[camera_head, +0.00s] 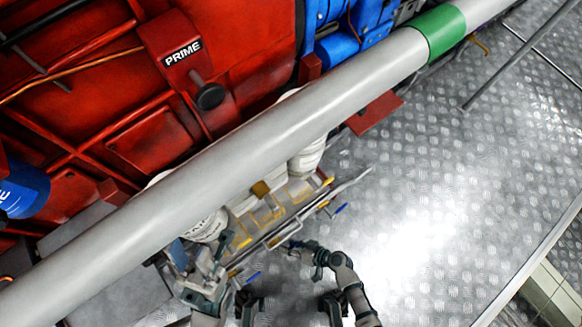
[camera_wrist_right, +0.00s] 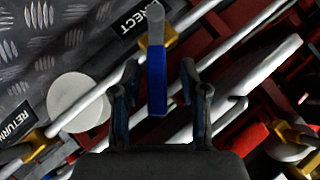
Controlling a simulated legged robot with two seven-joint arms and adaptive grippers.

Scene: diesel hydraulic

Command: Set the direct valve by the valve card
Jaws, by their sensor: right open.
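In the right wrist view, the direct valve has a blue handle (camera_wrist_right: 157,80) with a grey end, on a yellow body on a pipe. In the head view my right gripper (camera_head: 293,247) is at the pipe rack's near side. My left gripper (camera_head: 180,257) is at the rack's left end, its fingers unclear. I see no valve card.
A thick grey pipe (camera_head: 230,150) with a green band crosses above the rack. A second yellow valve (camera_wrist_right: 35,145) is by a "RETURN" label (camera_wrist_right: 17,122). Red machinery (camera_head: 80,100) fills the upper left. The metal floor (camera_head: 430,190) to the right is open.

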